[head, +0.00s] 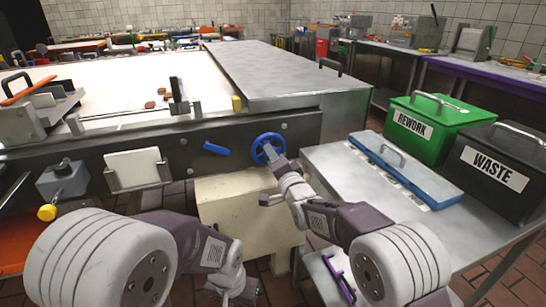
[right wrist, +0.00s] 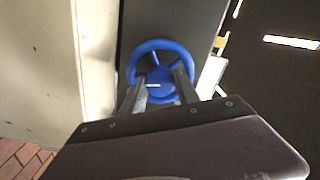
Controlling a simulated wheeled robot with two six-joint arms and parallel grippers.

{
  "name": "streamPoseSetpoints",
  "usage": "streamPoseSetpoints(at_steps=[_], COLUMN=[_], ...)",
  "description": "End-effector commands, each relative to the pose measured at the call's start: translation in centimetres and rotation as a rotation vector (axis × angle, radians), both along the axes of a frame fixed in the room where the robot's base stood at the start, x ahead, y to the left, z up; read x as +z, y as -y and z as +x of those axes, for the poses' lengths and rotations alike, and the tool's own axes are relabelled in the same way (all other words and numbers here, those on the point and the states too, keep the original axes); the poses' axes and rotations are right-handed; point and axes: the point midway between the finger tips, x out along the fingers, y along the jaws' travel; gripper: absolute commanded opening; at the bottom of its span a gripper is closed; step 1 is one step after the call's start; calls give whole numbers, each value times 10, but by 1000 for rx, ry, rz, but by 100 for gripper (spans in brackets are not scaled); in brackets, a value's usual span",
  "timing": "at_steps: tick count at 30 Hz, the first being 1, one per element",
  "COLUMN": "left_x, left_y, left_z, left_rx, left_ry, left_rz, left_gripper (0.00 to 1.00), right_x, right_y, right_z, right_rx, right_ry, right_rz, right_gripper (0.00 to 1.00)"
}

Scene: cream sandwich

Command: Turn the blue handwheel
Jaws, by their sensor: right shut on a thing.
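The blue handwheel (head: 267,148) is mounted on the dark front panel of the machine, near its right end. In the right wrist view the blue handwheel (right wrist: 160,52) shows as a ring with spokes and a hub. My right gripper (head: 272,155) is at the lower part of the wheel. In the right wrist view the fingers of my right gripper (right wrist: 158,82) reach over the wheel's near side, one on each side of the hub, and are shut on it. My left arm is low at the left, and its gripper's fingertips do not show clearly.
A blue lever handle (head: 216,149) sits on the panel left of the wheel. A white plate (head: 137,168) and a yellow knob (head: 47,212) are farther left. A steel side table (head: 345,180) with a blue-lidded tray, a green REWORK bin (head: 428,125) and a black WASTE bin (head: 495,170) stand at the right.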

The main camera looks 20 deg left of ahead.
Motion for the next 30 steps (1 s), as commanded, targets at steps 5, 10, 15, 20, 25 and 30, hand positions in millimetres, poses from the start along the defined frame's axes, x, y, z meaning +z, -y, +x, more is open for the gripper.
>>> streamPoseSetpoints(at_steps=[5, 10, 15, 20, 25, 30], left_x=[2, 4, 5, 7, 8, 10], left_y=[0, 0, 0, 0, 0, 0], left_z=[0, 0, 0, 0, 0, 0], left_rx=[0, 0, 0, 0, 0, 0], left_ry=[0, 0, 0, 0, 0, 0], left_rz=[0, 0, 0, 0, 0, 0], left_gripper=[36, 36, 36, 36, 36, 36], right_x=[0, 0, 0, 0, 0, 0], right_y=[0, 0, 0, 0, 0, 0], right_z=[0, 0, 0, 0, 0, 0], right_rx=[-1, -1, -1, -1, -1, -2], right_ry=[-94, -185, -275, -360, -450, -535], right_rz=[137, 270, 404, 530, 663, 787], right_gripper=[0, 0, 0, 0, 0, 0])
